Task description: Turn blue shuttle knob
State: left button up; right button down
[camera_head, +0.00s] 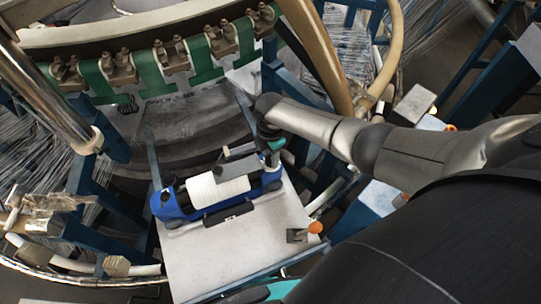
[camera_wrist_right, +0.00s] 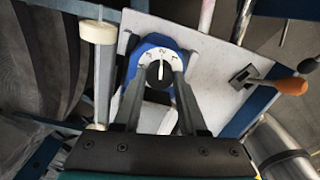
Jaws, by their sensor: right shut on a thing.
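The blue shuttle (camera_head: 178,203) with its white spool (camera_head: 215,189) lies on a pale plate. The right wrist view shows the blue end of the shuttle (camera_wrist_right: 151,42) with a white, marked dial (camera_wrist_right: 146,59). At the dial's centre is a dark knob (camera_wrist_right: 158,77) with a pale pointer mark. My right gripper (camera_head: 264,162) is at the right end of the shuttle. In the right wrist view, the long fingers of my right gripper (camera_wrist_right: 163,80) are shut on the knob from both sides. The fingers hide part of the shuttle behind them. My left gripper is not seen.
The pale plate (camera_head: 205,262) has bare room in front of the shuttle. An orange-tipped lever (camera_head: 315,228) stands at its right edge, also seen in the right wrist view (camera_wrist_right: 290,86). The loom's green belt (camera_head: 150,75) with metal clamps curves behind. Threads and blue frames stand on both sides.

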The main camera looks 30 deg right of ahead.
jog(key=n, duration=0.3)
jog(key=shift+n+b, duration=0.65)
jog(key=shift+n, duration=1.55)
jog(key=shift+c, duration=2.2)
grip_release()
jog(key=shift+r, duration=0.15)
notch_tip(320, 180, up, 12)
jog(key=p, duration=0.2)
